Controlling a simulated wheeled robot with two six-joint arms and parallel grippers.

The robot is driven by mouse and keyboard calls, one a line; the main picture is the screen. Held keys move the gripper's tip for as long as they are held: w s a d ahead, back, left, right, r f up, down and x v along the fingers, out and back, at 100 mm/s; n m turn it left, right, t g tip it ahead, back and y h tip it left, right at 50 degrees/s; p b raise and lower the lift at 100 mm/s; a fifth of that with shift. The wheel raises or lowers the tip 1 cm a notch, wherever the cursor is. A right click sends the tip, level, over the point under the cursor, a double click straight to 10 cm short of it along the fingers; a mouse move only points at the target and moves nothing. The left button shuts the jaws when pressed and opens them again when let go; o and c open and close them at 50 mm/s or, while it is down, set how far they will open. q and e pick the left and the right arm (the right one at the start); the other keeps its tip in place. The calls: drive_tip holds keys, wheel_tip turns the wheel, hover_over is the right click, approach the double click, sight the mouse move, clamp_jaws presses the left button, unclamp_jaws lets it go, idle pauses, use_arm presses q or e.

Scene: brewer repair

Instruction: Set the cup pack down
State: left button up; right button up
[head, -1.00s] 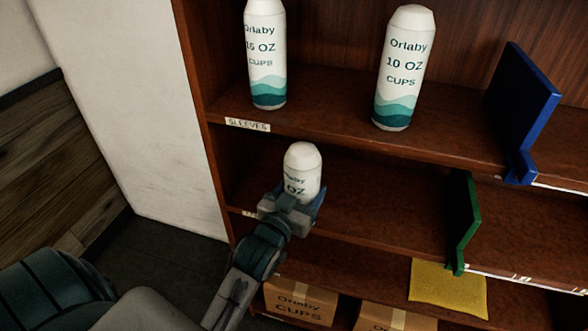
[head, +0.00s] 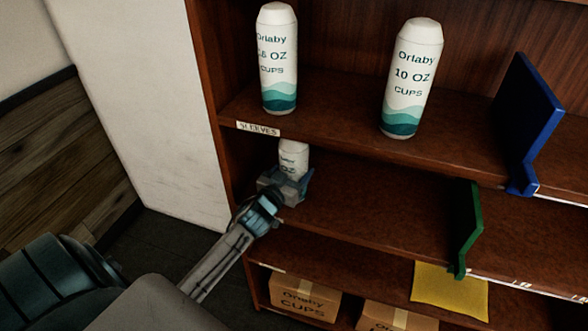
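A white cup pack (head: 293,158) with dark lettering is at the left end of the middle shelf (head: 370,205). My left gripper (head: 288,183) is around its lower part, with a finger showing on its right side. The gripper hides the pack's base, so I cannot tell whether it touches the shelf. The pack looks upright, and its top is just under the upper shelf's front edge. My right gripper is not in view.
Two more cup packs (head: 277,60) (head: 411,80) stand on the upper shelf. A blue divider (head: 530,120) and a green divider (head: 467,225) are to the right. The middle shelf is clear right of the gripper.

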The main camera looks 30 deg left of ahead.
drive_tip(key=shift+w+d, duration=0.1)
use_arm(q)
drive_tip(key=shift+f, duration=0.2)
drive_tip(key=o, duration=1.2)
drive_tip(key=shift+r, duration=0.2)
drive_tip(key=s+b, duration=0.1)
drive_tip(key=s, duration=0.3)
drive_tip(key=s+b, duration=0.2)
drive_tip(key=s, duration=0.2)
drive_tip(key=s+d+b, duration=0.1)
drive_tip(key=s+b, duration=0.1)
drive_tip(key=s, duration=0.2)
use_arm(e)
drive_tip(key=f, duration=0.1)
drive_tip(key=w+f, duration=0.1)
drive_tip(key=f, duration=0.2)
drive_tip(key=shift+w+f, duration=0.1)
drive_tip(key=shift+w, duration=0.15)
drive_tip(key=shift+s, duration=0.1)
